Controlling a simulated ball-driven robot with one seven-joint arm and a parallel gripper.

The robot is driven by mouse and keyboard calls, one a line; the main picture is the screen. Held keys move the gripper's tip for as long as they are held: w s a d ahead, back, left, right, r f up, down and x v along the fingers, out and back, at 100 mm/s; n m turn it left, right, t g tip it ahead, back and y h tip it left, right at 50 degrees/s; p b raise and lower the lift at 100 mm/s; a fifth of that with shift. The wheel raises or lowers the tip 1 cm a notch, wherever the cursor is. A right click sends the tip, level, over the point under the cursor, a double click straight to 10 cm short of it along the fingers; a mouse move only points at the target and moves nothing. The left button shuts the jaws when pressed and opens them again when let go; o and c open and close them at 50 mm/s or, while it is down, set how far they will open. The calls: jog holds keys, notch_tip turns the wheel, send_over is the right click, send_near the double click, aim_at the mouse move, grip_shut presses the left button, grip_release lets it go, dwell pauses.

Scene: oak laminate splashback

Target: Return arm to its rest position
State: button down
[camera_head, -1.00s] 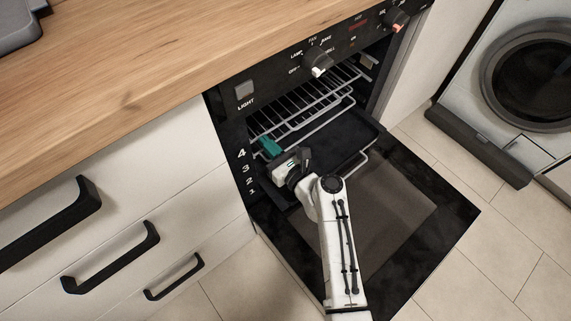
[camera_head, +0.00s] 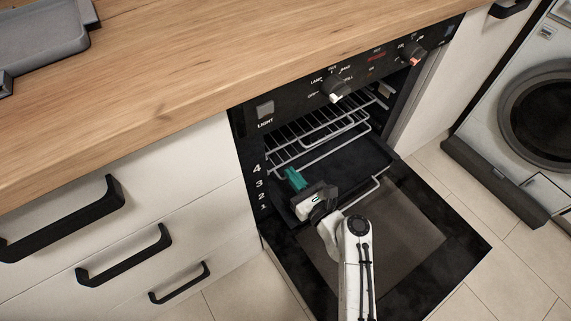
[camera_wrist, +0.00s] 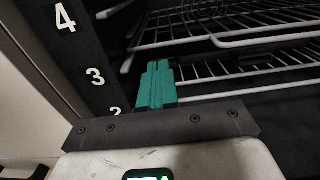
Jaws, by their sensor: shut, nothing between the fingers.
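My gripper (camera_head: 294,178) has green fingers and is at the left side of the open oven (camera_head: 345,150), in front of the pulled-out dark tray. In the wrist view the green fingers (camera_wrist: 156,86) are pressed together with nothing between them. They point toward the oven's wire racks (camera_wrist: 220,30), beside the level numbers on the left frame. My white arm reaches up over the open oven door (camera_head: 440,225). The fingertips look apart from the racks, but the exact gap is hard to tell.
The oven door lies folded down below my arm. White drawers with black handles (camera_head: 125,255) stand left. A wooden worktop (camera_head: 200,75) runs above, with a grey tray (camera_head: 45,35) on it. A washing machine (camera_head: 540,115) stands right. Tiled floor (camera_head: 490,255) is clear at the right.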

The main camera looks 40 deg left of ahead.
jog(key=p+v, duration=0.1)
jog(key=v, duration=0.6)
jog(key=shift+s+d+p, duration=0.15)
jog(key=shift+d+p, duration=0.05)
jog(key=shift+p, duration=0.15)
jog(key=s+d+f+n+g+h, duration=0.15)
jog(key=s+d+n+h, duration=0.35)
jog(key=d, duration=0.5)
jog(key=s+d+f+n+g+h, duration=0.1)
jog(key=s+d+f+n+h, duration=0.2)
jog(key=d+n, duration=0.55)
jog(key=s+d+f+n+g+h, duration=0.1)
jog(key=s+d+n+h, duration=0.35)
jog(key=d, duration=0.75)
jog(key=s+d+r+n+g+h, duration=0.1)
jog(key=s+d+r+n+h, duration=0.15)
jog(key=s+d, duration=0.4)
jog(key=s+d+r+n+g+h, duration=0.1)
jog(key=s+d+r+h, duration=0.1)
jog(key=s+d+r, duration=0.4)
notch_tip(320, 180, up, 19)
jog(key=w+p, duration=0.2)
jog(key=p, duration=2)
jog(key=shift+d+r, duration=0.25)
jog(key=shift+d, duration=0.1)
